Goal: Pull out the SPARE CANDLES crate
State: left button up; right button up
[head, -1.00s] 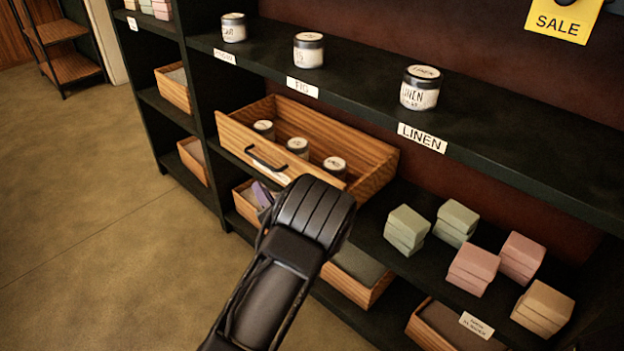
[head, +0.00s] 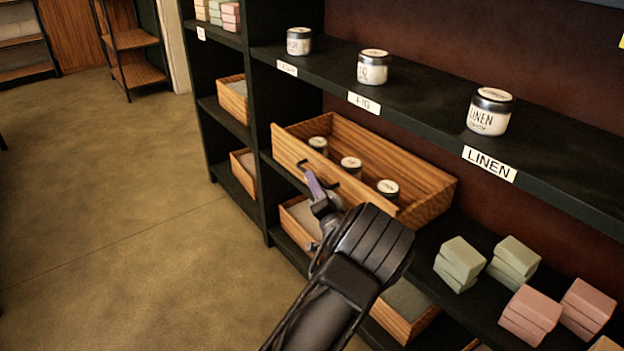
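A light wooden crate (head: 428,202) sticks out from the shelf below the row of jars, with its dark handle (head: 304,166) on the front board. Several lidded jars stand inside it, including one near the front (head: 350,166). No lettering on its front can be read, so I cannot confirm it is SPARE CANDLES. My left gripper (head: 311,182) has its purple-tipped fingers at the handle, overlapping its middle. My forearm and wrist hide the lower right of the crate front. I cannot tell whether the fingers are closed around the handle. My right gripper is out of view.
The upper shelf holds jars, including LINEN (head: 489,112). Green soap blocks (head: 460,262) and pink soap blocks (head: 530,314) stand on the shelf to the right. Lower crates (head: 404,310) sit under the pulled-out one. The floor (head: 120,210) at left is clear.

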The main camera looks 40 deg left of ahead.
pick_arm(q)
jog(key=shift+x, duration=1.3)
grip_shut()
jog(key=shift+f, duration=0.1)
dwell(0.4)
